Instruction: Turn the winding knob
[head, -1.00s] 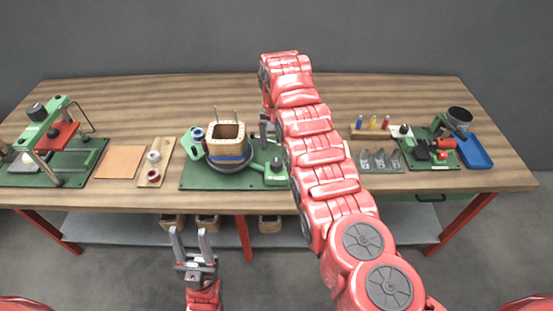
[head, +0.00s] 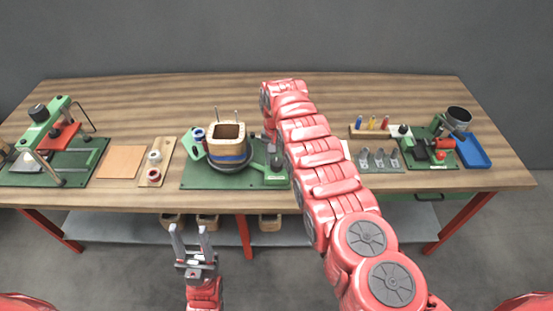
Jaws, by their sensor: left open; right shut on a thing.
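The winding fixture is a green base plate (head: 200,178) with a square wooden coil former (head: 228,135) standing on a dark round turntable; a blue band runs around the former. Green arms flank it. At the plate's right end is a dark winding knob (head: 276,163), partly covered by my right arm. My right gripper (head: 270,138) points down there, shut on what appears to be the knob; its fingertips are mostly hidden by the arm. My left gripper (head: 189,231) is open and empty, in front of the table's front edge.
A green press (head: 45,125) stands at the far left, beside a tan sheet (head: 122,161) and a wooden board with spools (head: 157,176). At right are a rack of coloured bottles (head: 371,131), grey clips, a second green fixture and a blue tray (head: 473,151). The table's back is clear.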

